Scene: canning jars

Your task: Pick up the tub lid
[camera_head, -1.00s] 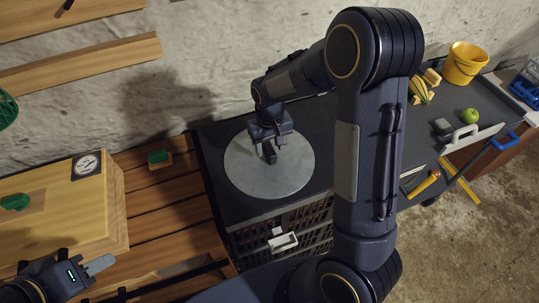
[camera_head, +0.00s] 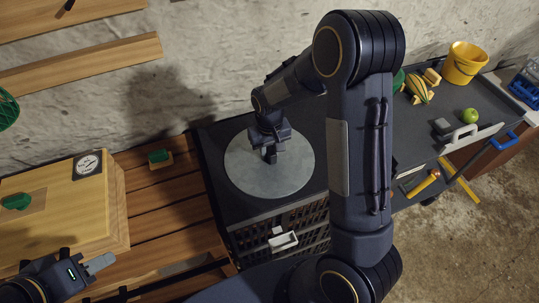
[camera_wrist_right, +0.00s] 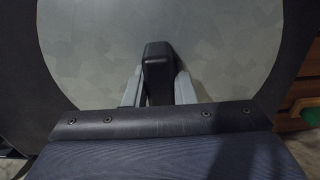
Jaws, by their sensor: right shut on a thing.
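The tub lid (camera_head: 245,176) is a large grey metal-looking disc lying flat on the dark surface at the middle of the head view. It fills much of the right wrist view (camera_wrist_right: 90,50). Its dark knob (camera_wrist_right: 157,62) stands between the fingers of my right gripper (camera_wrist_right: 158,90). That gripper, seen from above in the head view (camera_head: 270,155), is shut on the knob. The gripper hides part of the lid's centre. My left gripper (camera_head: 100,263) is at the lower left, over the wooden slats and away from the lid; its opening is unclear.
A dark slatted crate (camera_head: 283,241) with a white handle is below the lid. A wooden box (camera_head: 60,225) sits at the left. A yellow bucket (camera_head: 463,65), a green apple (camera_head: 469,116) and tools are at the right, beyond my right arm.

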